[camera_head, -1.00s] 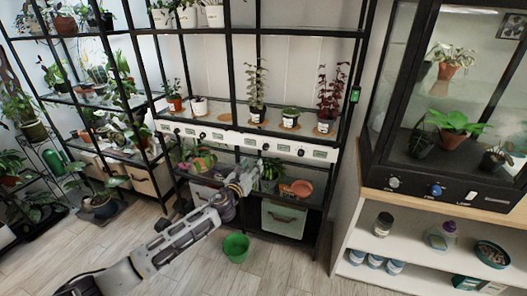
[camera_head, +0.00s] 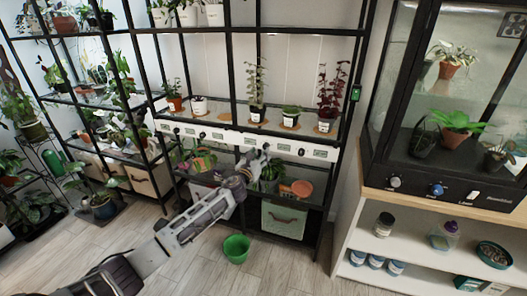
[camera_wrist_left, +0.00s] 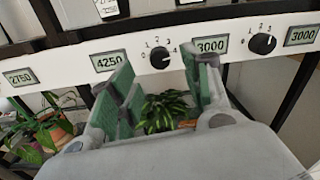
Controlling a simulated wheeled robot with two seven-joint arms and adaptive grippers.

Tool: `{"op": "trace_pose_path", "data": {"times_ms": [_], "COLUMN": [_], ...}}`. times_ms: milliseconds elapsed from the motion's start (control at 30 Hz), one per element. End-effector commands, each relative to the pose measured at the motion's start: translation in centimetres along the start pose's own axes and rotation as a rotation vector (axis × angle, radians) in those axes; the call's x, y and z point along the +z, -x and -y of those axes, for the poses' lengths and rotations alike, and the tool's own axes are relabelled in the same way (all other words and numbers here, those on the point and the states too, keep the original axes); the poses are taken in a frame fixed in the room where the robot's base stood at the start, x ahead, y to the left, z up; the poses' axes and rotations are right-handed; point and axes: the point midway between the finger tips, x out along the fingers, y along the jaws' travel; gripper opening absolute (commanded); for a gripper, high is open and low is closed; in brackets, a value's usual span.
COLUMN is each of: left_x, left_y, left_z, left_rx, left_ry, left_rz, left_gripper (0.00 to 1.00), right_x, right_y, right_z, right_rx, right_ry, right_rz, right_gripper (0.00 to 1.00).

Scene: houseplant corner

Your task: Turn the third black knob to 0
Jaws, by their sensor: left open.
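A white panel (camera_head: 233,140) with a row of black knobs and number labels runs along the front of the shelf. In the left wrist view, one black knob (camera_wrist_left: 159,57) shows between my finger tips, between the 4250 and 3000 labels. Digits stand around it; its pointer is too small to read. Another black knob (camera_wrist_left: 262,43) is farther right. I cannot tell for certain which is the third, as shelf posts cross the row. My left gripper (camera_head: 253,160) is open and empty, just below the panel; it also shows in the wrist view (camera_wrist_left: 166,65). My right gripper is not in view.
Potted plants stand on the shelf above the panel. Below it are a leafy plant (camera_wrist_left: 162,112), an orange pot (camera_head: 301,187) and a grey-green bin (camera_head: 284,220). A green bucket (camera_head: 236,248) stands on the floor. Black shelf posts rise close by.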

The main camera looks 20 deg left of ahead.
Motion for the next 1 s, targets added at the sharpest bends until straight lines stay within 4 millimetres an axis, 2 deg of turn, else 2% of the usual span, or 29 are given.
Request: {"op": "trace_pose_path", "data": {"times_ms": [500, 700, 1000], "left_x": [0.0, 0.0, 0.0], "left_y": [-4.1, -4.8, -5.0], "left_z": [0.0, 0.0, 0.0], "left_rx": [0.0, 0.0, 0.0], "left_ry": [0.0, 0.001, 0.0], "left_rz": [0.001, 0.0, 0.0], "left_gripper": [0.48, 0.48, 0.48], "right_x": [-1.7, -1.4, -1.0], "right_y": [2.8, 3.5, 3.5], "right_z": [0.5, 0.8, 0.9], "right_rx": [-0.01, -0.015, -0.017], "right_ry": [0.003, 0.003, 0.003], "right_rz": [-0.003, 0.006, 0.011], "right_gripper": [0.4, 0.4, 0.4]}}
